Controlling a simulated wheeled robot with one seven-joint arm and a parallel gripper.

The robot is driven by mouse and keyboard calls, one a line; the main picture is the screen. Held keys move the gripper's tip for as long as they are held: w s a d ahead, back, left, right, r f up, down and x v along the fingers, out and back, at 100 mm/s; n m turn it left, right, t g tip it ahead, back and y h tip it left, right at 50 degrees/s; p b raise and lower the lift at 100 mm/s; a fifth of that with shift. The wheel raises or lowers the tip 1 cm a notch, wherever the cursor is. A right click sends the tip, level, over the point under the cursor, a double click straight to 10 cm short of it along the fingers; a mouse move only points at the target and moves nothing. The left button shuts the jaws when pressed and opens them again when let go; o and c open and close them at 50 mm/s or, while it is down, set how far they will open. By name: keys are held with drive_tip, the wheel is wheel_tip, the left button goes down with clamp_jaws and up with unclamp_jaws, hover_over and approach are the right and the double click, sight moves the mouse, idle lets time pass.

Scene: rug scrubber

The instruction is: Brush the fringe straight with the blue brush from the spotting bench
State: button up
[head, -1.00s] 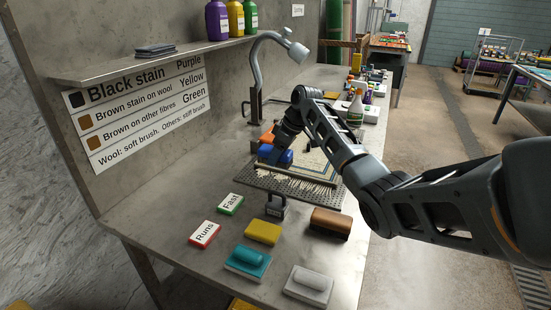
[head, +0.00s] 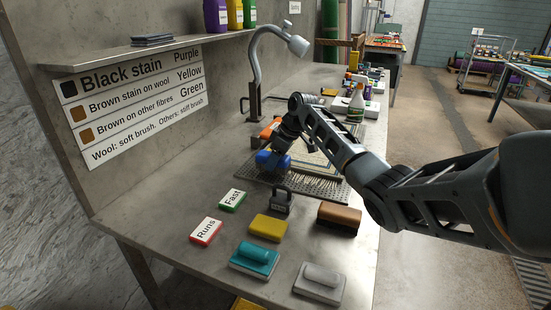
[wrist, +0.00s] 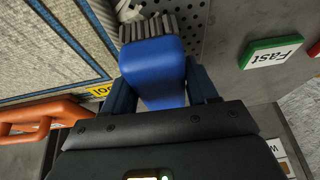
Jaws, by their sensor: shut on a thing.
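My gripper (head: 277,151) is shut on the blue brush (head: 270,161). In the wrist view the brush (wrist: 155,68) sits between the two fingers (wrist: 163,90), with its grey bristles at the far end. The brush is low over the left part of the perforated grey plate (head: 329,193); I cannot tell whether the bristles touch it. The rug (wrist: 48,48), beige with a blue border, lies beside the brush at the left of the wrist view. Pale fringe strands (wrist: 128,10) show by the bristles; the brush hides part of the fringe.
An orange handled tool (wrist: 35,118) lies near the rug. A dark weight (head: 281,201), green Fast card (head: 232,200), red Runs card (head: 206,231), yellow block (head: 268,227), brown brush (head: 339,218), teal brush (head: 254,259) and grey brush (head: 320,283) lie in front.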

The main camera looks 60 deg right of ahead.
drive_tip(key=shift+f, duration=0.3)
idle(0.9)
drive_tip(key=shift+a+p, duration=0.7)
drive_tip(key=shift+a, duration=0.1)
drive_tip(key=shift+a+f, duration=0.1)
drive_tip(key=shift+s+a+p, duration=0.1)
drive_tip(key=shift+a+p, duration=0.2)
drive_tip(key=shift+p, duration=0.05)
drive_tip(key=shift+a+f+p, duration=0.15)
drive_tip(key=shift+a+p, duration=0.15)
drive_tip(key=shift+a, duration=0.1)
drive_tip(key=shift+a, duration=0.15)
drive_tip(key=shift+s+a+f+p, duration=0.1)
drive_tip(key=shift+a+f+p, duration=0.15)
drive_tip(key=shift+a+p, duration=0.3)
